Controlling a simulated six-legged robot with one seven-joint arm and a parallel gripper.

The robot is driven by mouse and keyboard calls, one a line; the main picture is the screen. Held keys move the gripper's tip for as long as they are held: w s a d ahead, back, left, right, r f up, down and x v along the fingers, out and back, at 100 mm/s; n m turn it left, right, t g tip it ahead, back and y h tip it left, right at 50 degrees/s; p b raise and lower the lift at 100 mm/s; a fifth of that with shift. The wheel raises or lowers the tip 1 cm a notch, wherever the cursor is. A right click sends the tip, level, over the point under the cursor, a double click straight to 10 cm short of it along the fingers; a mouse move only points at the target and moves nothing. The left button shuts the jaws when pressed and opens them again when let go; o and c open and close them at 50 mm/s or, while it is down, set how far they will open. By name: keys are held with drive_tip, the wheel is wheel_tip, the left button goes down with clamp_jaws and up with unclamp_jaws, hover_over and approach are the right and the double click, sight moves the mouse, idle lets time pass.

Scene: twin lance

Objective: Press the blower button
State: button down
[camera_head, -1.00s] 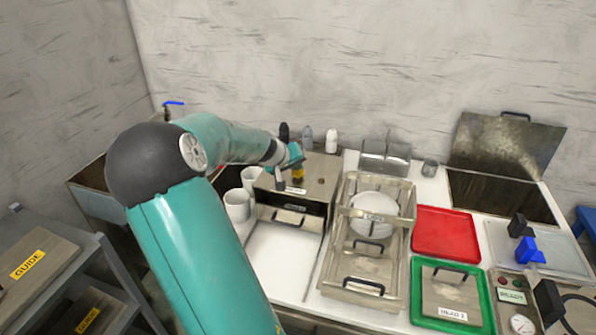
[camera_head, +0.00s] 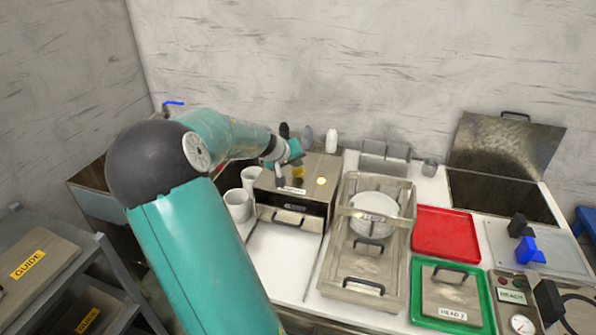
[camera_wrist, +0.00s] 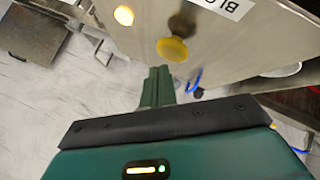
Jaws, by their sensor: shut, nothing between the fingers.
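The button also shows in the head view (camera_head: 299,170), just below my gripper. My gripper (camera_wrist: 157,76) is shut and empty, its teal fingertips close to the button's near edge. I cannot tell whether they touch it. A round lamp (camera_wrist: 123,15) on the same box glows pale yellow, and it shows lit in the head view (camera_head: 322,181).
White cups (camera_head: 238,205) stand left of the box, and bottles (camera_head: 331,141) stand behind it. A metal rack with a white bowl (camera_head: 374,210), a red tray (camera_head: 446,233) and a green tray (camera_head: 481,325) lie to the right.

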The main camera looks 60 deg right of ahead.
sight(296, 173)
drive_tip(key=shift+r, duration=0.15)
drive_tip(key=shift+r, duration=2.4)
drive_tip(key=w+a+r+n+t+y, duration=0.1)
drive_tip(key=w+a+n+t+y, duration=0.3)
drive_tip(key=a, duration=1)
drive_tip(key=w+a+r+t+y, duration=0.1)
drive_tip(key=w+a, duration=0.4)
drive_tip(key=a, duration=0.9)
drive_tip(key=s+a+r+n+t+y, duration=0.1)
drive_tip(key=s+a, duration=0.4)
drive_tip(key=a, duration=0.9)
drive_tip(key=s+a+r+n+t+y, duration=0.1)
drive_tip(key=s+a+n+y, duration=0.2)
drive_tip(key=a, duration=1.1)
drive_tip(key=s+n, duration=0.1)
drive_tip(key=n, duration=0.1)
drive_tip(key=shift+s+a+r+n, duration=0.3)
drive_tip(key=shift+s+r+n, duration=0.05)
drive_tip(key=shift+s+n, duration=0.05)
